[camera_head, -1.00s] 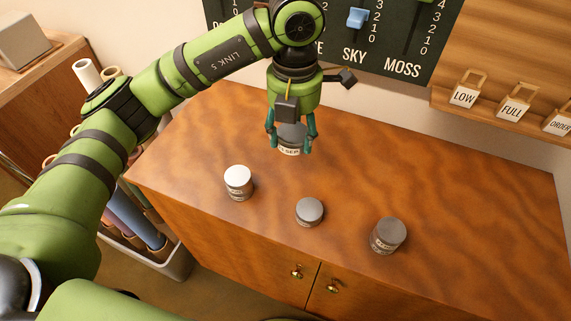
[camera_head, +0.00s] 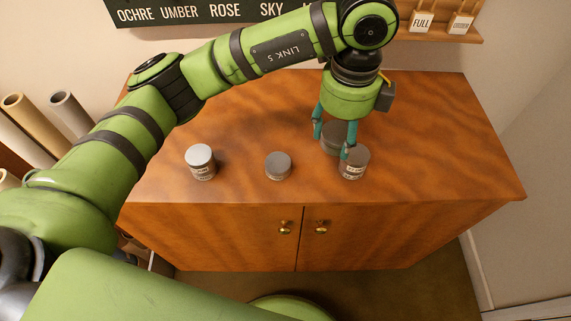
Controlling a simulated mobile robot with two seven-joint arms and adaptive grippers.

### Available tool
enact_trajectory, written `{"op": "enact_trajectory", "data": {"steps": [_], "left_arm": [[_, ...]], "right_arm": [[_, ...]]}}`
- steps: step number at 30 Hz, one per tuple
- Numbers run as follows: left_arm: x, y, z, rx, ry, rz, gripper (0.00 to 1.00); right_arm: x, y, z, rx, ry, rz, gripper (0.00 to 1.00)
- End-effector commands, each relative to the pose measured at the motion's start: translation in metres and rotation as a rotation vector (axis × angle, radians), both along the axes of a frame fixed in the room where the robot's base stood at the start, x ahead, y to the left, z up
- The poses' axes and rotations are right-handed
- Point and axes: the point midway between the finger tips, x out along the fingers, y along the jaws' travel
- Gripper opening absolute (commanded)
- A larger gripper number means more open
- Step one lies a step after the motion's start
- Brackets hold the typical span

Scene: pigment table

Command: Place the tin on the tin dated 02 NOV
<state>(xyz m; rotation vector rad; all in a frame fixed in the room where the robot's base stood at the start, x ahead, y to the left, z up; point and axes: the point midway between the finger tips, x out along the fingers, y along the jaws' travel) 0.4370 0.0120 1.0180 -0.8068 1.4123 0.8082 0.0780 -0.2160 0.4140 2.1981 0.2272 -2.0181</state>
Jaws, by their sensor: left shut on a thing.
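My left gripper (camera_head: 331,148) is shut on a grey tin (camera_head: 333,133), with one finger on each side of it. Its label is hidden in the head view now. A grey-lidded tin (camera_head: 354,164) stands on the table just right of and in front of the held tin; they overlap in the picture, and I cannot tell whether they touch. A short grey tin (camera_head: 278,167) stands in the middle, and a pale-lidded tin (camera_head: 201,163) stands at the left. The labels on the standing tins are too small to read surely. My right gripper is not in view.
The brown wooden cabinet top (camera_head: 440,140) is clear to the right and behind the tins. A dark colour board (camera_head: 190,14) and a shelf with small tags (camera_head: 421,22) are at the back. Paper rolls (camera_head: 70,112) stand at the left.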

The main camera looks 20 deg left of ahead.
Motion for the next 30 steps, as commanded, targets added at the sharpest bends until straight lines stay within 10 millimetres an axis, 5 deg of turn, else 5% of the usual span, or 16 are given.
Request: {"op": "enact_trajectory", "data": {"steps": [18, 30], "left_arm": [[0.002, 0.108, -0.064, 0.001, 0.003, 0.031, 0.17], [0.002, 0.116, -0.104, 0.001, 0.003, 0.029, 0.17]], "right_arm": [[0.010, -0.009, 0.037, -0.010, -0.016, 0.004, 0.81], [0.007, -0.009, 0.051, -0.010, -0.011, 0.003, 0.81]]}}
